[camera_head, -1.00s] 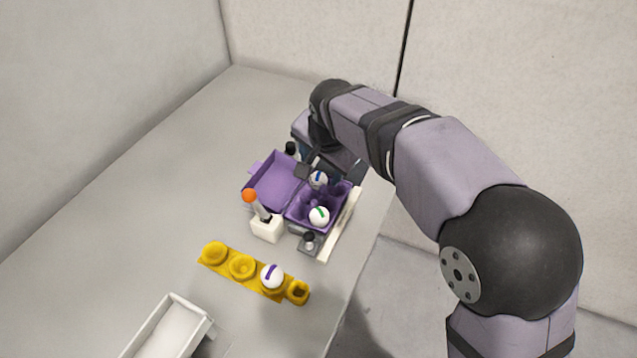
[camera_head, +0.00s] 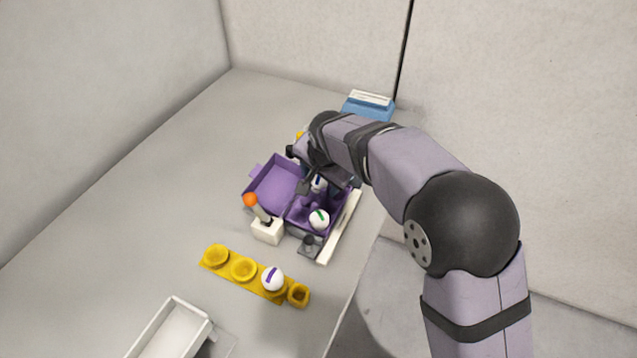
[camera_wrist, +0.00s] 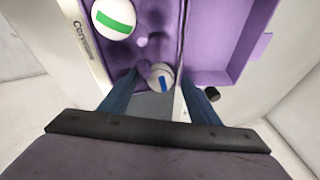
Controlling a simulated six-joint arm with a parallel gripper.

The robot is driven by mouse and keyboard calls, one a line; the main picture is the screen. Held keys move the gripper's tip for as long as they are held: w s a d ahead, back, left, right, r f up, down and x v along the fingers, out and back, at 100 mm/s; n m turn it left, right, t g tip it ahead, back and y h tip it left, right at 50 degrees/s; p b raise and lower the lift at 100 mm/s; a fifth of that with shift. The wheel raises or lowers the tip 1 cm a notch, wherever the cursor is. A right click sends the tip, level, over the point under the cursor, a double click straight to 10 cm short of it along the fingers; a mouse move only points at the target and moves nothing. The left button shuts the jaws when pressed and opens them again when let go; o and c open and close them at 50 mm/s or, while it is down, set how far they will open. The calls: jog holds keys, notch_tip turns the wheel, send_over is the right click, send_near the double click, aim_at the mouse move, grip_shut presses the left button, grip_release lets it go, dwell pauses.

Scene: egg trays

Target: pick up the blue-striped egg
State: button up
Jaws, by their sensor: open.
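The blue-striped egg (camera_wrist: 161,77) is white with a blue band and sits in the purple egg carton (camera_wrist: 207,78). In the head view the egg (camera_head: 318,183) is partly covered by my gripper. My gripper (camera_wrist: 158,95) is open, with one finger on each side of the egg in the wrist view. Whether the fingers touch the egg cannot be told. In the head view my gripper (camera_head: 309,180) is at the carton's far end. The green-striped egg (camera_wrist: 114,18) sits in the same carton, apart from the fingers.
A white block with an orange-topped stick (camera_head: 267,231) stands beside the carton, and a long white bar (camera_head: 340,228) lies along its right. A yellow holder (camera_head: 215,257) with a purple-striped egg (camera_head: 273,278) and a white bin (camera_head: 172,333) are nearer. A blue box (camera_head: 368,106) stands behind.

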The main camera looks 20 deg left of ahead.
jog(key=c, duration=0.8)
